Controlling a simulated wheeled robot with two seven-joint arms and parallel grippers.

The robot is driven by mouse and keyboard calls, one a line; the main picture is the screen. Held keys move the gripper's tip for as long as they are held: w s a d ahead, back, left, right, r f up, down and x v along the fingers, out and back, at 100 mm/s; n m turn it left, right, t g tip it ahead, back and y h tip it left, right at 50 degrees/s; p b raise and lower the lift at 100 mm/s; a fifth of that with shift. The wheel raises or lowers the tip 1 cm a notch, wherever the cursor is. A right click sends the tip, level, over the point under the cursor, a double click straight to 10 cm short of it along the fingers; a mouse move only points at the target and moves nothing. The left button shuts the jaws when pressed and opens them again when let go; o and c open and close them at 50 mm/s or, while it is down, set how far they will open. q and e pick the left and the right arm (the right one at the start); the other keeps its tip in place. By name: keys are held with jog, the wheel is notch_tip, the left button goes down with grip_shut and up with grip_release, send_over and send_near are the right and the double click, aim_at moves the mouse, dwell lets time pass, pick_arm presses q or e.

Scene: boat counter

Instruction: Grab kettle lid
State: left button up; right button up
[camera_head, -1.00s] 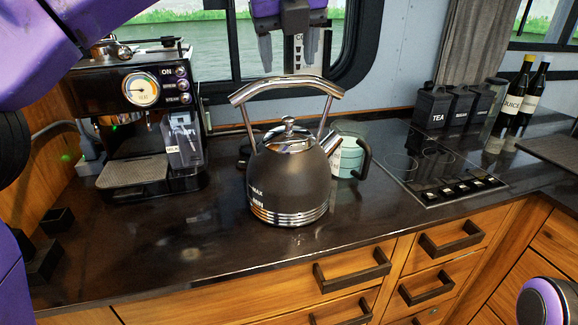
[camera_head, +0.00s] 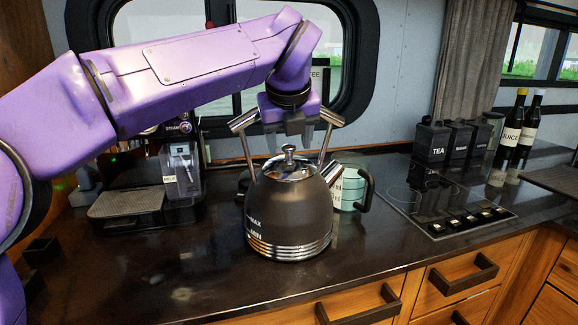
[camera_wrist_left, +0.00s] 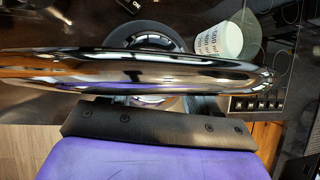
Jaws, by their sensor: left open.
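A dark kettle (camera_head: 290,210) with a chrome arched handle (camera_head: 243,122) stands on the counter. Its chrome lid (camera_head: 290,170) with a small round knob sits on top. My left gripper (camera_head: 290,130) is open and points down above the lid knob, at the height of the handle. My wrist covers the middle of the handle in the head view. In the left wrist view the handle (camera_wrist_left: 150,72) crosses close to the camera and hides most of the kettle top. I cannot tell whether the fingers touch it. My right gripper is not in view.
A coffee machine with a milk container (camera_head: 182,170) stands left of the kettle, partly behind my arm. A cooktop (camera_head: 440,195), canisters (camera_head: 432,142) and bottles (camera_head: 513,125) are further right. The front counter is clear.

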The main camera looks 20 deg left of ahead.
pick_arm(q)
grip_shut()
jog(key=shift+r, duration=0.1)
